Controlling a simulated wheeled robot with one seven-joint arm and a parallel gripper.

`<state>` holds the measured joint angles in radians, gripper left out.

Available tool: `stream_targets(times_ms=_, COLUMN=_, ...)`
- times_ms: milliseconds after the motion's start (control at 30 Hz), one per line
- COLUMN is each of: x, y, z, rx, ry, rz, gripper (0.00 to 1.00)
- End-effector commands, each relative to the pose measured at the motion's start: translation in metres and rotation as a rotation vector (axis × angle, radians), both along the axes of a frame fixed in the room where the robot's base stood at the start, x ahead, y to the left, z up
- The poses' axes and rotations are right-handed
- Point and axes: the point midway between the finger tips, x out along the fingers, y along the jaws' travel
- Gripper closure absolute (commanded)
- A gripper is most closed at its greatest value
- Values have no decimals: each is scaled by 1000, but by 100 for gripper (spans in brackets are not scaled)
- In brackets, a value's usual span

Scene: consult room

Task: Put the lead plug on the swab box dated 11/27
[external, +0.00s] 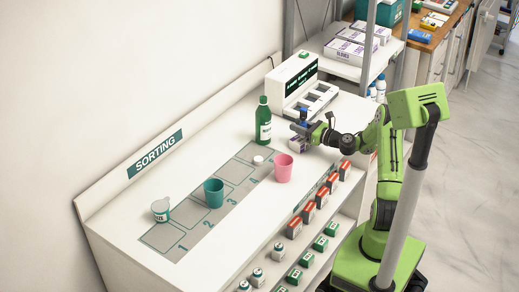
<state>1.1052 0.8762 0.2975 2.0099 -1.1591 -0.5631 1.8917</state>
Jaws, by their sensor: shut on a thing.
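My gripper (313,130) is at the back right of the white counter, beside the white machine. It is shut on a small dark-blue thing (303,116), which may be the lead plug; its shape is too small to be sure. A small white and purple box (297,144) shows just below the gripper, partly hidden by it. I cannot tell whether the held thing touches this box. Several small orange-red and white boxes (309,211) stand in a row along the counter's front shelf. No date is readable on any box, so I cannot tell which is the 11/27 one.
A green bottle (263,124), a pink cup (284,168), a teal cup (213,192), a lidded white tub (160,210) and a small white disc (258,160) stand on or by the numbered grey strip (170,238). The white machine (300,84) stands behind. The front left counter is clear.

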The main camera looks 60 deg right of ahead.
Motion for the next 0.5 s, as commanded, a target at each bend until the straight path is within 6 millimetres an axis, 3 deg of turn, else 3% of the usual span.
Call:
stream_targets(times_ms=67, x=0, y=0, z=-3, rx=1, ry=0, rz=0, gripper=96)
stream_targets(times_ms=100, x=0, y=0, z=-3, rx=1, ry=0, rz=0, gripper=62)
stream_targets(times_ms=233, x=0, y=0, z=-2, rx=0, ry=0, rz=0, gripper=42)
stream_targets(times_ms=500, x=0, y=0, z=-1, rx=0, ry=0, rz=0, gripper=41)
